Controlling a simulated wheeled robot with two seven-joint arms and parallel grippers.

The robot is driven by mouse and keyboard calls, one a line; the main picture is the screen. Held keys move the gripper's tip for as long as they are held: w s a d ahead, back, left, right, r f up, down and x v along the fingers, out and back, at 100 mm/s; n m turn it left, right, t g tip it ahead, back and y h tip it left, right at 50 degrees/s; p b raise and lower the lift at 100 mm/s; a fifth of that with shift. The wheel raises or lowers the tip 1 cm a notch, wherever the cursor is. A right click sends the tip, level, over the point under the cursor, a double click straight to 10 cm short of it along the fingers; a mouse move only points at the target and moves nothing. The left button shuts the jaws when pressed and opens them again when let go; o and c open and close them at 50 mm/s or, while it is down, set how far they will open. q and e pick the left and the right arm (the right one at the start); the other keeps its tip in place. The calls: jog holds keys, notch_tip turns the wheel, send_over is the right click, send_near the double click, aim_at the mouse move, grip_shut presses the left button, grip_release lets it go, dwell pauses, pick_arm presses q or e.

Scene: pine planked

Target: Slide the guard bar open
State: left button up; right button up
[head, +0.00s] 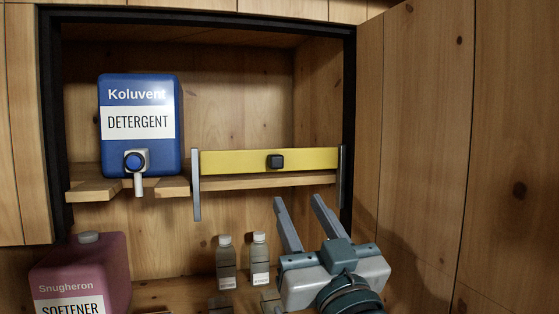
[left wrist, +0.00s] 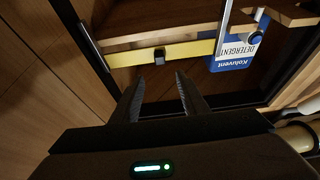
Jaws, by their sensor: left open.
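The yellow guard bar (head: 230,161) runs level across the front of the shelf's right half, between two grey upright rails. A small dark knob (head: 275,161) sits on its face near the middle. The bar also shows in the left wrist view (left wrist: 190,50), with its knob (left wrist: 159,55) just beyond my fingertips. My left gripper (head: 298,199) is open and empty, below and in front of the bar, with its fingers pointing up toward the knob and apart from it. My right gripper is in neither view.
A blue detergent jug (head: 140,150) with a tap stands on the shelf left of the bar. A pink softener jug (head: 85,265) and two small bottles (head: 226,262) stand below. A wooden door or panel (head: 450,150) is at the right.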

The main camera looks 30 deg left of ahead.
aim_at(278, 165)
pick_arm(q)
jog(key=p+x, duration=0.6)
jog(key=x, duration=0.6)
jog(key=shift+w+a+r+p, duration=0.1)
jog(key=shift+w+a+p, duration=0.2)
jog(key=shift+w+a, duration=0.2)
grip_shut()
